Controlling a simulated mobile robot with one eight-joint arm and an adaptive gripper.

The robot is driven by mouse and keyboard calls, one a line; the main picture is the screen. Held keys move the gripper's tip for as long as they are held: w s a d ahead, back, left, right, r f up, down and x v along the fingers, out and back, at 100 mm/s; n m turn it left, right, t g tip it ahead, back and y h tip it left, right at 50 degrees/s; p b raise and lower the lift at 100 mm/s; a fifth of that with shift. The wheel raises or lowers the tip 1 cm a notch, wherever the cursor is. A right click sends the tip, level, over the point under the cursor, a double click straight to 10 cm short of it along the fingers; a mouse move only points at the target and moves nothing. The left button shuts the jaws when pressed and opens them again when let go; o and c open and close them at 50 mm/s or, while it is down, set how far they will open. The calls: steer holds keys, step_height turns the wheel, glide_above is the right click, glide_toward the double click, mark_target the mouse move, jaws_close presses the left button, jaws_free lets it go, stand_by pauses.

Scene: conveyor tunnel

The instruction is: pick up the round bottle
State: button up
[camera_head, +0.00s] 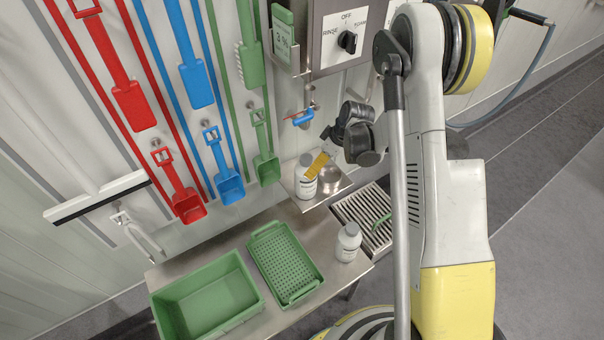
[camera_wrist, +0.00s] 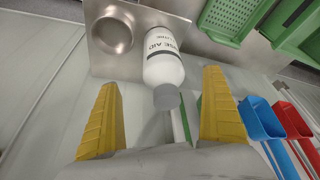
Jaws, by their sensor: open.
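A white round bottle (camera_head: 306,182) with a grey cap stands on a small steel shelf (camera_head: 340,187). In the wrist view the bottle (camera_wrist: 163,62) shows a label with dark print and its cap pointing towards me. My gripper (camera_head: 318,164) is at the bottle's top in the head view and partly covers it. In the wrist view my gripper (camera_wrist: 162,115) is open, with its yellow fingers wide apart and nothing held. A second white bottle (camera_head: 348,243) with a grey cap stands on the steel table.
The steel table (camera_head: 252,232) holds a green perforated tray (camera_head: 283,262) and a green crate (camera_head: 205,300). The shelf has a round recess (camera_wrist: 113,36) beside the bottle. Red, blue (camera_head: 230,187) and green scoops hang on the wall. A blue-handled tap (camera_head: 300,117) is close above the shelf.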

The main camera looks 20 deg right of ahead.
mark_target(306, 169)
steer(key=b+x, duration=0.2)
steer(key=x, duration=0.3)
steer(key=shift+s+f, duration=0.1)
steer(key=b+x, duration=0.2)
steer(key=x, duration=0.1)
steer(key=b+x, duration=0.1)
steer(key=x, duration=0.1)
steer(key=shift+a, duration=0.35)
steer(key=shift+c, duration=0.7)
steer(key=c, duration=1.4)
steer(key=shift+r, duration=0.25)
steer(key=shift+r+p, duration=1.05)
steer(key=shift+r, duration=0.45)
steer(key=s+d+r+p, duration=0.1)
steer(key=d+r, duration=0.1)
steer(key=d, duration=0.1)
steer(key=s+d+r+p, duration=0.2)
steer(key=d+r, duration=0.1)
steer(key=d, duration=0.1)
steer(key=s+d+r+p, duration=0.1)
steer(key=d+r, duration=0.1)
steer(key=d, duration=0.1)
steer(key=shift+s+d+r+p, duration=0.3)
steer(key=shift+s+r+p, duration=0.05)
steer(key=shift+s+p, duration=0.05)
